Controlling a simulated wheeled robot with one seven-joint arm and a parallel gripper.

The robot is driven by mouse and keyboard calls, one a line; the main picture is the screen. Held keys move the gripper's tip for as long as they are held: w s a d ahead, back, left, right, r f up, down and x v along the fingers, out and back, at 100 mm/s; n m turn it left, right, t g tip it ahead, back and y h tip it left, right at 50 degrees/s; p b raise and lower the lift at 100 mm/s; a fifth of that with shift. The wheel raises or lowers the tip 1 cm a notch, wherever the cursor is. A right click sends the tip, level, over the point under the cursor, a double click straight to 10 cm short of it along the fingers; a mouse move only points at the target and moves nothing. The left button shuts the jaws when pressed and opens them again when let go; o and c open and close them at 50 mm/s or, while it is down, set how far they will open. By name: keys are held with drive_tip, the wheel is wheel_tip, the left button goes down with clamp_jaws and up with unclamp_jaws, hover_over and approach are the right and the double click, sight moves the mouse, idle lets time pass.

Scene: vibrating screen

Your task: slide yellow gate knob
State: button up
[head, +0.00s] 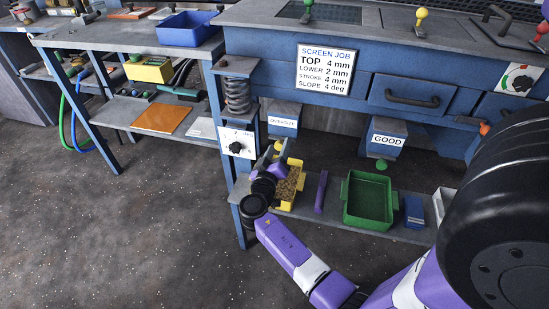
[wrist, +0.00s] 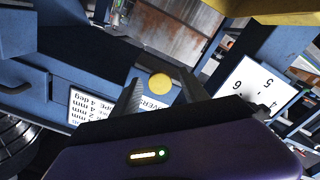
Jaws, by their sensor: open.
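The yellow gate knob (wrist: 160,82) is a round ball in front of the oversize chute's label in the wrist view. In the head view the knob (head: 278,145) shows as a small yellow spot just below the blue oversize chute (head: 284,112), partly hidden by my gripper. My gripper (wrist: 160,76) is open, with one finger on each side of the knob in the picture. I cannot tell whether either finger touches it. In the head view my gripper (head: 273,163) is close below the chute and over the yellow bin.
A yellow bin of grains (head: 291,186), a purple bar (head: 320,191) and a green bin (head: 368,201) stand on the lower shelf. The good chute (head: 388,132) has a green knob (head: 381,165). A dial panel (head: 237,142) and blue post (head: 217,125) stand close left.

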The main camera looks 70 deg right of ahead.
drive_tip(key=shift+s+a, duration=0.15)
drive_tip(key=shift+a, duration=1)
drive_tip(key=shift+s+a, duration=0.1)
drive_tip(key=shift+a, duration=1.05)
